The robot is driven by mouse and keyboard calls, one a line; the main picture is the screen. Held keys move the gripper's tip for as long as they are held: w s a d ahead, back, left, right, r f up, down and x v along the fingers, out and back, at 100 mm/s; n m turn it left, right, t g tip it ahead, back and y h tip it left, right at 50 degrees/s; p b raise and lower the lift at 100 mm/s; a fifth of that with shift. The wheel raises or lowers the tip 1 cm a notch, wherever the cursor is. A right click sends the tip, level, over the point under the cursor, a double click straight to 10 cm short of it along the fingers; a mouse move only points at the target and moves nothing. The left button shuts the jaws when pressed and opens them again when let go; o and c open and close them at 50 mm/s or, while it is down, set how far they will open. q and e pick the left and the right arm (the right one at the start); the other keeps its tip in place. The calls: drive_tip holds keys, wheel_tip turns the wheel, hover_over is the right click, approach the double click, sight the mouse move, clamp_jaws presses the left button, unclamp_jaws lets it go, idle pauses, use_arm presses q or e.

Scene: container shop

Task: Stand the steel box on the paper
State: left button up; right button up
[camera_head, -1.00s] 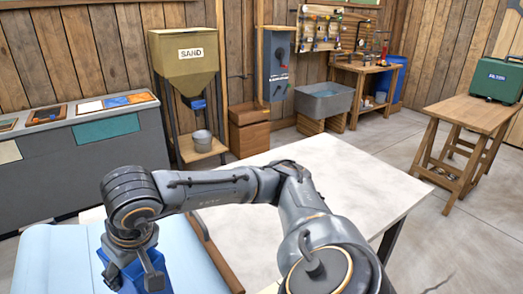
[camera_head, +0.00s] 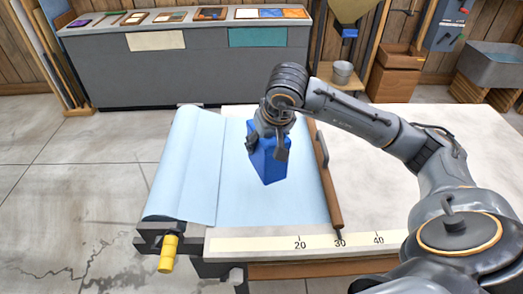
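A blue box (camera_head: 268,166), which I take for the steel box, is upright over the light blue paper (camera_head: 237,198). My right gripper (camera_head: 266,146) comes down on it from above, with one finger against each side. The gripper hides the top of the box. The bottom of the box appears at or just above the paper; I cannot tell whether they touch. The paper runs flat from a thick roll (camera_head: 186,165) on the left to a brown bar (camera_head: 328,185) on the right. My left gripper is not in view.
The pale table (camera_head: 370,190) has a ruler strip (camera_head: 270,243) along its front edge and clear room right of the bar. A yellow-handled crank (camera_head: 168,252) sticks out at the front left. A grey counter (camera_head: 150,75) stands behind.

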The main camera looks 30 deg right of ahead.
drive_tip(key=w+f, duration=0.2)
drive_tip(key=f, duration=0.1)
drive_tip(key=w+d+f, duration=0.1)
drive_tip(key=shift+w+f+p, duration=0.3)
drive_tip(key=shift+w+f, duration=0.05)
drive_tip(key=shift+f, duration=0.05)
wheel_tip(320, 180, down, 3)
drive_tip(key=shift+w+r+p, duration=0.1)
drive_tip(key=shift+w+p, duration=0.05)
drive_tip(key=shift+p, duration=0.4)
drive_tip(key=shift+f, duration=0.25)
drive_tip(key=shift+f, duration=0.15)
drive_tip(key=o, duration=1.7)
